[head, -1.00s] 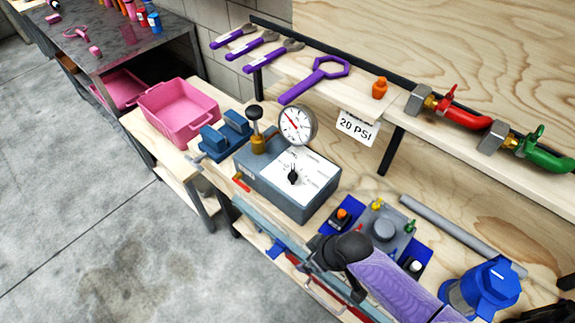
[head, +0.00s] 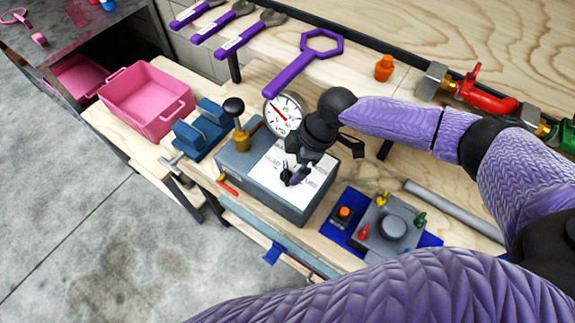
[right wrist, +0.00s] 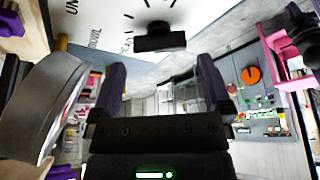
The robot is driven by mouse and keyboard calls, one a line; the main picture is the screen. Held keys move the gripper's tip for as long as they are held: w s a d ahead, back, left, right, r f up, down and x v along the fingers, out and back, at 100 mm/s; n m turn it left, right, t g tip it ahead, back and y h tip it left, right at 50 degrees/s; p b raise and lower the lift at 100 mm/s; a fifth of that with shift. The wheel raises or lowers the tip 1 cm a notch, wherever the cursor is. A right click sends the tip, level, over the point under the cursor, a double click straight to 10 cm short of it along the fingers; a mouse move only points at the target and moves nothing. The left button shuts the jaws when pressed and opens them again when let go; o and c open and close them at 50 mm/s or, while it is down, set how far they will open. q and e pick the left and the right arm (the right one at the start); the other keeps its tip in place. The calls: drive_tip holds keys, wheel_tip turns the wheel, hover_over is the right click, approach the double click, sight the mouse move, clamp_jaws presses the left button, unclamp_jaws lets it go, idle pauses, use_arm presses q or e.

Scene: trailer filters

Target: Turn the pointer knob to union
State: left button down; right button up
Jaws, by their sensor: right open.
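The grey control box (head: 262,185) with a white dial plate stands on the wooden bench. My right gripper (head: 293,177) is over the dial plate and hides most of the pointer knob in the head view. In the right wrist view the black pointer knob (right wrist: 160,38) sits just beyond and between the fingertips of my open right gripper (right wrist: 162,75), apart from them. Tick marks and partial lettering, including "UN", show on the white dial plate (right wrist: 110,22). My left gripper is out of view.
A round gauge (head: 283,113) and a black-knobbed lever (head: 236,112) stand at the box's back and left. A blue vise (head: 203,125) and pink bin (head: 147,98) are further left. A grey valve unit (head: 390,228) lies right of the box.

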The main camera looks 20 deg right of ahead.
sight(287, 171)
drive_tip(key=x, duration=0.3)
drive_tip(key=shift+a+f+b, duration=0.1)
drive_tip(key=shift+f+b, duration=0.05)
drive_tip(key=shift+b, duration=0.15)
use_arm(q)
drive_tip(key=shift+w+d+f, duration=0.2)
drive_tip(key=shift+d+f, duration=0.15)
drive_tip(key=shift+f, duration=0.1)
